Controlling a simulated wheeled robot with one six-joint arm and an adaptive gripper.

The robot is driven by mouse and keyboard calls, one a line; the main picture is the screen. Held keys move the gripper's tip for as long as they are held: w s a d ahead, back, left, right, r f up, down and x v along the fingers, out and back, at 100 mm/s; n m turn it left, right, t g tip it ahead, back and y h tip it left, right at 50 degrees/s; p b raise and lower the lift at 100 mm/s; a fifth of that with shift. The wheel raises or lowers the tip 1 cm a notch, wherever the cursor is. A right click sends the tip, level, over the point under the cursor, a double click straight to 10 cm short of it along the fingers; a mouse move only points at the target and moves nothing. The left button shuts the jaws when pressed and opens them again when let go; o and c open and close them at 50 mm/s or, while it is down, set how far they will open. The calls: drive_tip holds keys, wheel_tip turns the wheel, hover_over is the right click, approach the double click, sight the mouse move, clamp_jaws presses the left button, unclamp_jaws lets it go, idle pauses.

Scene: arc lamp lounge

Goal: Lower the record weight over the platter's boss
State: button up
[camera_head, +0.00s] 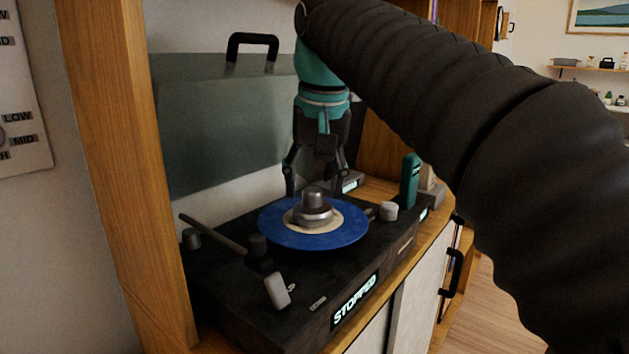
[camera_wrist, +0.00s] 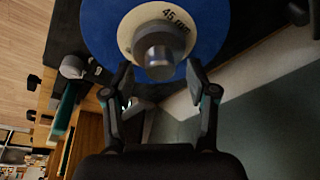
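The record weight (camera_head: 313,208), a grey stepped metal cylinder with a knob, stands upright at the middle of the blue record (camera_head: 275,232) on the turntable. It covers the platter's boss, which is hidden; whether it sits fully down I cannot tell. In the wrist view the weight (camera_wrist: 160,55) shows over the cream label (camera_wrist: 133,22), which reads "45 rpm". My gripper (camera_head: 316,184) points down, just above and behind the weight. Its fingers are spread apart and hold nothing; in the wrist view the open fingers (camera_wrist: 159,78) show with the weight beyond their tips.
The turntable (camera_head: 225,280) has a lit "STOPPED" display (camera_head: 355,301). The tonearm (camera_head: 215,234) lies to the left of the record. A raised lid (camera_head: 220,130) stands behind. A teal upright object (camera_head: 410,181) and a pale knob (camera_head: 388,211) are at the right. A wooden post (camera_head: 125,160) bounds the left.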

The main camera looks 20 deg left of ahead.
drive_tip(key=shift+v, duration=3.7)
drive_tip(key=d+f+m+t, duration=0.1)
drive_tip(key=d+f, duration=0.4)
drive_tip(key=d, duration=0.5)
drive_tip(key=d+f+m+t, duration=0.15)
drive_tip(key=d+f, duration=0.35)
drive_tip(key=d, duration=0.5)
drive_tip(key=s+d+f+m, duration=0.1)
drive_tip(key=s+d+f, duration=0.3)
drive_tip(key=f, duration=0.3)
drive_tip(key=s+d+f+m+h, duration=0.1)
drive_tip(key=s+d+f, duration=0.2)
drive_tip(key=d+f, duration=0.2)
drive_tip(key=s+d+f+m+h, duration=0.1)
drive_tip(key=s+d+f, duration=0.3)
drive_tip(key=f, duration=0.6)
drive_tip(key=shift+s+d+f+t, duration=0.35)
drive_tip(key=shift+d+t, duration=0.1)
drive_tip(key=shift+d, duration=0.35)
